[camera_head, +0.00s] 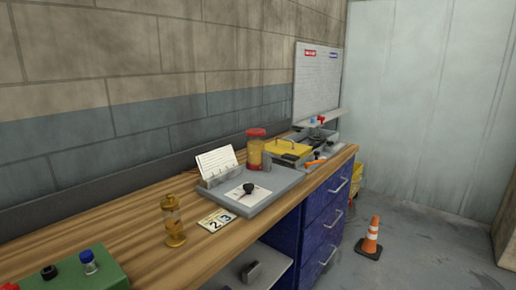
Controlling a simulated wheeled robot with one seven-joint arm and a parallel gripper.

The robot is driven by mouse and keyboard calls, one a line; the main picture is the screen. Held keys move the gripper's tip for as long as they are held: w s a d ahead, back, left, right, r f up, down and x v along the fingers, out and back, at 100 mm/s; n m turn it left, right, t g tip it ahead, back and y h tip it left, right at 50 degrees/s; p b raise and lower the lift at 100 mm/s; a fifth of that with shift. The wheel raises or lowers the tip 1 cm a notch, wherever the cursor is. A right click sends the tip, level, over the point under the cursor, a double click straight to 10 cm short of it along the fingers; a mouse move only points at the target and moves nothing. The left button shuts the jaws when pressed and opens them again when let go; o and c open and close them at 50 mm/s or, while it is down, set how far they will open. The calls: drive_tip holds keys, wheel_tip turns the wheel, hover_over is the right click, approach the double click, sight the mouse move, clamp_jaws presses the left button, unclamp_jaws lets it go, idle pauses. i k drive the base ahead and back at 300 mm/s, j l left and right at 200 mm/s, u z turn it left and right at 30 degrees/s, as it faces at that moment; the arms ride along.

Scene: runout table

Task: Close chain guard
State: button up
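A yellow cover with a dark handle (287,148), which looks like the chain guard, is near the far end of the wooden bench (140,222). It sits behind a grey plate (268,195) and beside grey machinery (322,137) with small red and blue parts. At this size I cannot tell whether the guard is open or shut. An orange part (315,161) lies at its front right. My gripper is not in view.
Blue drawers (325,220) are below. An orange cone (370,238) stands on open floor at right.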

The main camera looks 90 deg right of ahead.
sight(280, 146)
drive_tip(key=k+l+z, duration=0.35)
drive_tip(key=l, duration=0.3)
drive_tip(key=k+l+z, duration=0.15)
drive_tip(key=l, duration=0.2)
drive_tip(key=k+l+z, duration=0.15)
drive_tip(key=l, duration=0.2)
drive_tip(key=k+l+z, duration=0.2)
drive_tip(key=l, duration=0.2)
drive_tip(key=l+z, duration=0.1)
drive_tip(key=l, duration=0.4)
drive_tip(key=i+l+z, duration=0.15)
drive_tip(key=l, duration=0.35)
